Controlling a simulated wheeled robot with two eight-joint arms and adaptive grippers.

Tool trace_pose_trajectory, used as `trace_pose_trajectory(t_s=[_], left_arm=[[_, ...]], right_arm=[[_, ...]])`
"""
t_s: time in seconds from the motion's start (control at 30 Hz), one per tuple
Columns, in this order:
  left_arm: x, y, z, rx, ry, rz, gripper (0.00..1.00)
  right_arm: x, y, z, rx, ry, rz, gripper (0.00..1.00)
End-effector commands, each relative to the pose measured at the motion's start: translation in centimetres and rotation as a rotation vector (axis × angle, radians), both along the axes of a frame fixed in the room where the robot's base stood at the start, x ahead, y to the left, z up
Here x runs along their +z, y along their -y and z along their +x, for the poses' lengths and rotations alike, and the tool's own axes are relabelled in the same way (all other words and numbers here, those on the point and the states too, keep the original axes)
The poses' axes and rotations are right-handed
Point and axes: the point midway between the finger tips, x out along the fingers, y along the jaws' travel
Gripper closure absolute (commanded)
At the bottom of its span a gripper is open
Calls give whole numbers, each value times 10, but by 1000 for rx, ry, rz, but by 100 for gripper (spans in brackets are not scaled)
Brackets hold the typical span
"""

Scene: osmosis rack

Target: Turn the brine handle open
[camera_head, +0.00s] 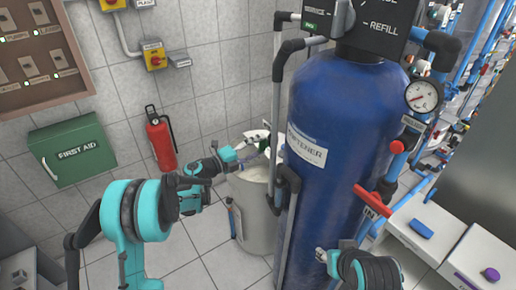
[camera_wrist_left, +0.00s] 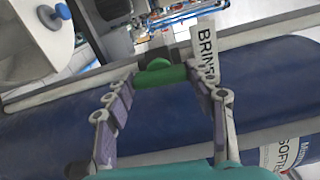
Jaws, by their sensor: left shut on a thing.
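The brine handle (camera_wrist_left: 162,76) is green and sits between the fingertips of my left gripper in the left wrist view. A white tag reading "BRIN" (camera_wrist_left: 206,52), its end covered, stands right beside it. My left gripper (camera_wrist_left: 162,88) is shut on the green handle. In the head view my left gripper (camera_head: 260,146) reaches in from the left to the side of the blue softener tank (camera_head: 335,140), above a pale bin; the handle is mostly hidden there by the fingers. My right gripper (camera_head: 328,256) is low in front of the tank, its opening unclear.
Dark pipes (camera_head: 285,185) run down the tank's left side. A red lever tagged "IN" (camera_head: 373,200) and a pressure gauge (camera_head: 422,96) are on its right. A fire extinguisher (camera_head: 161,140) and a green first aid box (camera_head: 72,150) hang on the tiled wall.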

Motion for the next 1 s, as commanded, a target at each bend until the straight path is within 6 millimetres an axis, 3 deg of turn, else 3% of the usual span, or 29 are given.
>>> trace_pose_trajectory(t_s=[0.77,0.8,0.87,1.0], left_arm=[[0,0,0,2,-85,-62,74],[0,0,0,1,-85,-62,40],[0,0,0,1,-85,-62,24],[0,0,0,1,-84,-61,24]], right_arm=[[-2,0,0,0,0,0,60],[-2,0,0,0,0,0,60],[-2,0,0,0,0,0,60],[-2,0,0,0,0,0,60]])
